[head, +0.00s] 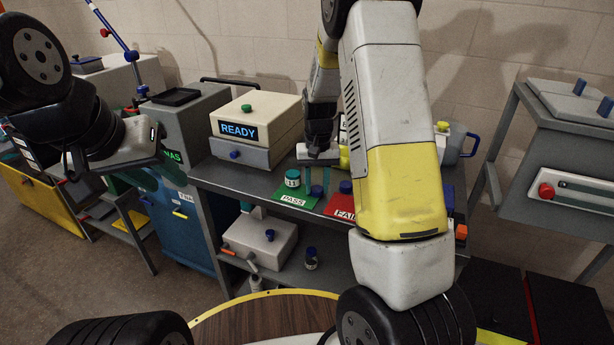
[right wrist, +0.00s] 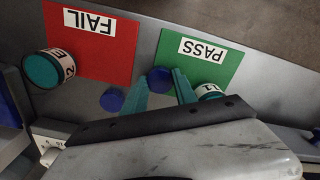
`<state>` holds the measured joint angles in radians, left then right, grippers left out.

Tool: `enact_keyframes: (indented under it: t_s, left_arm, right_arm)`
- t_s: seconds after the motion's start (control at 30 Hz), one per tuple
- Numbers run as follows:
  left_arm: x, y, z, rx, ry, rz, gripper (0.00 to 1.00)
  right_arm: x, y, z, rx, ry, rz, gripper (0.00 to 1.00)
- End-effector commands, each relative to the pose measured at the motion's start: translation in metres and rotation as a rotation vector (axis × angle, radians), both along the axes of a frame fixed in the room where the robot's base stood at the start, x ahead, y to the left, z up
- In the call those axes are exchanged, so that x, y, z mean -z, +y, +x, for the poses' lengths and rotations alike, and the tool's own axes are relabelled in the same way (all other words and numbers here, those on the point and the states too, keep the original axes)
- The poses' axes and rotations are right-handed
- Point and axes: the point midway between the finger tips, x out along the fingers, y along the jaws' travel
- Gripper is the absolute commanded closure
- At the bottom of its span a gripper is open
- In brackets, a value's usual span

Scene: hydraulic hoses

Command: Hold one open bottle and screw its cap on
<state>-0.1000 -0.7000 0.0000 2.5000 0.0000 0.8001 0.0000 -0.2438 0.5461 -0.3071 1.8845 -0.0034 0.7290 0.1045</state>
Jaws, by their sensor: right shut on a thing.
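My right gripper (head: 317,176) reaches down over the bench at the edge of the green PASS mat (head: 283,197). Its teal fingers are shut on a blue cap (head: 316,191), which also shows between the fingertips in the right wrist view (right wrist: 160,79). Another blue cap (head: 345,187) is by the red FAIL mat (head: 340,205). A bottle with a teal top (head: 292,180) stands on the PASS mat, left of the gripper. A second teal-topped bottle (right wrist: 45,69) is at the FAIL mat. Whether these tops are caps is unclear.
A READY tester (head: 256,122) stands at the bench's back left. A blue-handled jug (head: 463,143) is at the back right, partly behind my arm. The lower shelf holds a box (head: 262,240) and a small dark bottle (head: 311,260).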

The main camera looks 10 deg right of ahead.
Motion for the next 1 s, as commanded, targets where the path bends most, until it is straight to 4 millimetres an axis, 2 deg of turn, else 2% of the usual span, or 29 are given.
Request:
enact_keyframes:
  t_s: [0.17,0.4,0.57,0.8,1.0]
  left_arm:
    - [0.000,0.000,0.000,0.000,0.000,0.000,0.64]
    - [0.000,0.000,0.000,0.000,0.000,0.000,0.64]
    - [0.000,0.000,0.000,0.000,0.000,0.000,0.64]
    - [0.000,0.000,0.000,0.000,0.000,0.000,0.64]
    - [0.000,0.000,0.000,0.000,0.000,0.000,0.64]
  right_arm:
    - [-0.008,0.000,0.001,0.000,-0.002,0.001,1.00]
    - [-0.039,0.001,0.000,-0.001,-0.005,0.000,1.00]
    - [-0.040,0.016,-0.035,-0.004,-0.001,0.002,1.00]
    - [-0.045,0.040,-0.096,-0.004,-0.001,0.002,1.00]
    - [-0.049,0.055,-0.131,-0.003,-0.001,0.001,1.00]
